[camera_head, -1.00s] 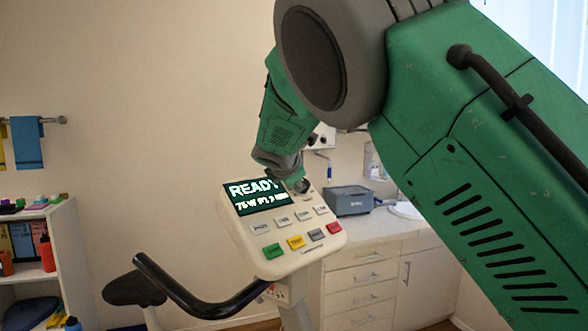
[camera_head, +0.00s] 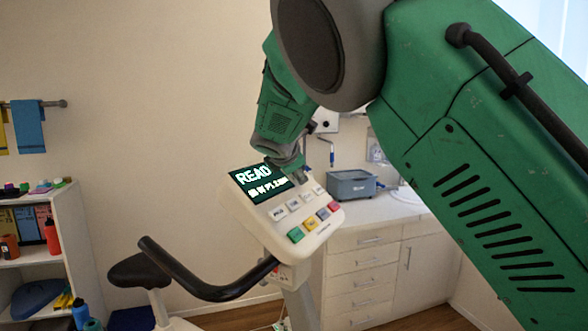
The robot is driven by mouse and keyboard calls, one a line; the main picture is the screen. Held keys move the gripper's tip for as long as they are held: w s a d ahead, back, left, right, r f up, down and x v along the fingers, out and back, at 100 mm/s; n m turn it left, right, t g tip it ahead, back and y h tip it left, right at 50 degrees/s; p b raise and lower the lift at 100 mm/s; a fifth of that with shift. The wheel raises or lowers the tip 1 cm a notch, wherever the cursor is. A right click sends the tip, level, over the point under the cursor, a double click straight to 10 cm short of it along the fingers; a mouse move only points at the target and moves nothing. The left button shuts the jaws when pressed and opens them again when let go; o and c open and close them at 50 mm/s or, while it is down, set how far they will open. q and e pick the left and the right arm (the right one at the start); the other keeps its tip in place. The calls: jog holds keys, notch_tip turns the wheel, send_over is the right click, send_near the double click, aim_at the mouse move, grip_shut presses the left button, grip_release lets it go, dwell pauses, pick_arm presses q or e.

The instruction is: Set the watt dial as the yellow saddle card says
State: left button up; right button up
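The bike console (camera_head: 252,221) is a white panel with a dark display (camera_head: 259,183). Large light text like "READ" shows, its end covered; the smaller line below is partly legible, with "P1" in it. My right gripper (camera_head: 293,167) is at the display's right edge and the console's upper right. Its fingers are small and overlapped, so open or shut is unclear, as is contact. I cannot make out the watt dial; the gripper covers that part of the panel. The black saddle (camera_head: 140,270) shows at lower left, with no yellow card visible on it. My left gripper is out of view.
Several coloured buttons line the console's lower edge. A black handlebar (camera_head: 205,290) curves out to the left. A white shelf (camera_head: 75,235) with bottles stands at far left. A white drawer cabinet (camera_head: 365,270) holds a grey box (camera_head: 352,187). My green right arm fills the right side.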

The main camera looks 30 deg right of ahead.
jog(key=shift+s+d+r, duration=0.15)
jog(key=shift+d+r, duration=0.05)
jog(key=shift+d, duration=0.05)
jog(key=shift+r, duration=0.1)
jog(key=shift+d+r, duration=0.1)
jog(key=shift+r, duration=0.2)
notch_tip(320, 180, up, 9)
jog(key=shift+f, duration=0.1)
